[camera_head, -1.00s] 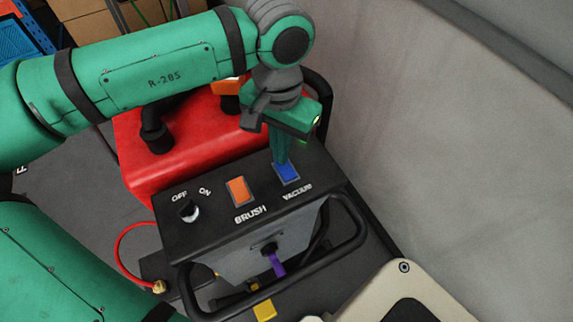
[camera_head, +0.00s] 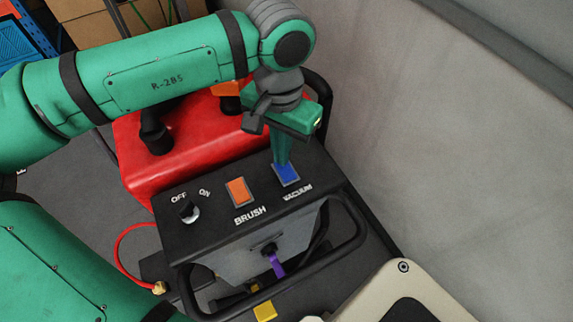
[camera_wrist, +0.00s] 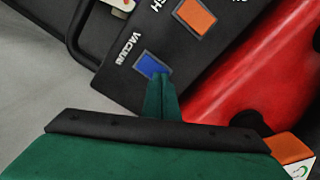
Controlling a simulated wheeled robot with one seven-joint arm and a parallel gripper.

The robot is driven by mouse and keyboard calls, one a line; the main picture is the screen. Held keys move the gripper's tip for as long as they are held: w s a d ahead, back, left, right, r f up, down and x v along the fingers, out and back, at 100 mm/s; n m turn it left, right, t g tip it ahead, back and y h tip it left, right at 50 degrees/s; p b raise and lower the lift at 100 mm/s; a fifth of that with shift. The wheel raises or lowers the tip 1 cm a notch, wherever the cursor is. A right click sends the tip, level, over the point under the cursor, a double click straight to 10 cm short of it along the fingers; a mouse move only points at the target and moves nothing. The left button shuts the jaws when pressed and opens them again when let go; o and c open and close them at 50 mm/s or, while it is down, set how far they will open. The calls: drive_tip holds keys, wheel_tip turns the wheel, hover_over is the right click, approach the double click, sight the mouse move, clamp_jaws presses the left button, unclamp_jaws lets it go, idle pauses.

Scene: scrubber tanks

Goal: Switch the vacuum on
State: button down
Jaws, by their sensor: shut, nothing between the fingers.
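The blue rocker switch labelled VACUUM (camera_head: 287,175) sits on the right part of the black control panel (camera_head: 215,213). It also shows in the wrist view (camera_wrist: 149,65). My gripper (camera_head: 283,163) is shut and empty, pointing down, with its fingertips at the upper edge of the blue switch. In the wrist view my gripper (camera_wrist: 161,76) overlaps the switch's near edge. I cannot tell whether it presses the switch or just hovers at it. The fingers hide part of the switch.
Left of it are an orange BRUSH switch (camera_head: 238,191) and an OFF/ON knob (camera_head: 189,210). A red tank (camera_head: 190,150) stands behind the panel. A black handlebar (camera_head: 345,240) and a purple key tag (camera_head: 276,264) are in front. A grey wall (camera_head: 450,130) stands at right.

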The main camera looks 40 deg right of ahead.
drive_tip(key=shift+f, duration=0.15)
drive_tip(key=shift+s+d, duration=0.1)
drive_tip(key=shift+f, duration=0.15)
drive_tip(key=shift+a+f, duration=0.1)
drive_tip(key=shift+a, duration=0.1)
drive_tip(key=shift+f, duration=0.1)
drive_tip(key=shift+d, duration=0.1)
drive_tip(key=shift+r, duration=2.55)
drive_tip(key=shift+d+r, duration=0.1)
drive_tip(key=shift+r, duration=0.45)
drive_tip(key=shift+a+r, duration=0.2)
drive_tip(key=shift+r, duration=0.2)
